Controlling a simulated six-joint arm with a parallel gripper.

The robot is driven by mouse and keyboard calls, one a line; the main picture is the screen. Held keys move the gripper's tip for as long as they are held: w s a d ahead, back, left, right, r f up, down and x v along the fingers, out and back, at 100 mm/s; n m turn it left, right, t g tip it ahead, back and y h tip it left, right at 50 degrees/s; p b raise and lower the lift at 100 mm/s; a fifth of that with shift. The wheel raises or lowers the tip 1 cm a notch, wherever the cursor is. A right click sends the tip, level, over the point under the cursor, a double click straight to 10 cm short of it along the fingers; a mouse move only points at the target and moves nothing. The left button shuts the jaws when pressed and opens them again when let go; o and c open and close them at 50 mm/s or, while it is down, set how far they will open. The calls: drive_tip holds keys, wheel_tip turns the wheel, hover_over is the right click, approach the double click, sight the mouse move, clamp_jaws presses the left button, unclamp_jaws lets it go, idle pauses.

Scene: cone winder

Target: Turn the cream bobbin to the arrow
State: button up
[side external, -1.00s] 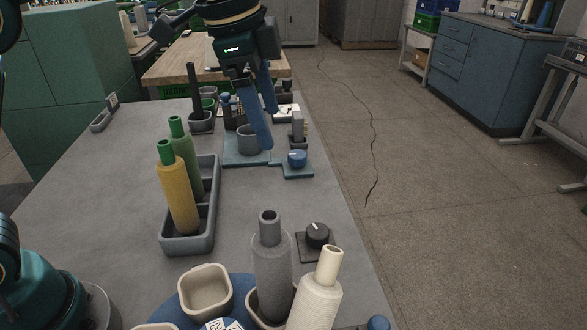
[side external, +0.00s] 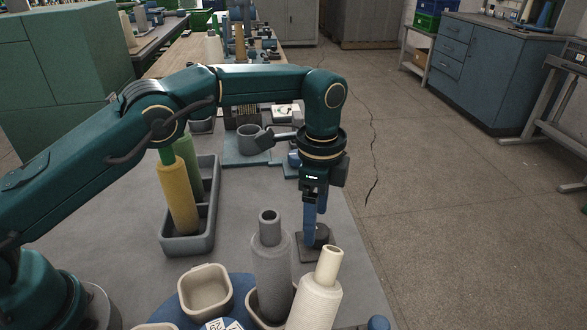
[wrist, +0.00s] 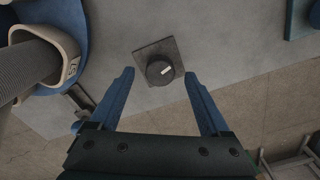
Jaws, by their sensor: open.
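The cups sit around a blue round plate (side external: 243,311), mostly cut off by the frame. A dark round knob (wrist: 160,71) with a white mark sits on a dark square base (wrist: 148,51). My gripper (side external: 313,225) is open and points down at the knob, behind the bobbins. In the wrist view the knob shows between and slightly beyond the open fingers (wrist: 158,76). I cannot make out an arrow.
A grey tray (side external: 213,215) with yellow (side external: 178,200) and green (side external: 188,165) bobbins stands to the left. An empty cream cup (side external: 205,291) is on the blue plate. A grey cup (side external: 250,138) stands farther back. The table's right edge is close to the knob.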

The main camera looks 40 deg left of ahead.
sight(318, 235)
drive_tip(key=shift+f, duration=1.35)
clamp_jaws()
drive_tip(key=shift+n, duration=0.4)
drive_tip(key=n, duration=0.5)
drive_tip(key=shift+s+d+r+n, duration=0.1)
drive_tip(key=shift+n, duration=0.3)
drive_tip(key=n, duration=0.5)
drive_tip(key=shift+d, duration=0.1)
drive_tip(key=shift+n, duration=0.8)
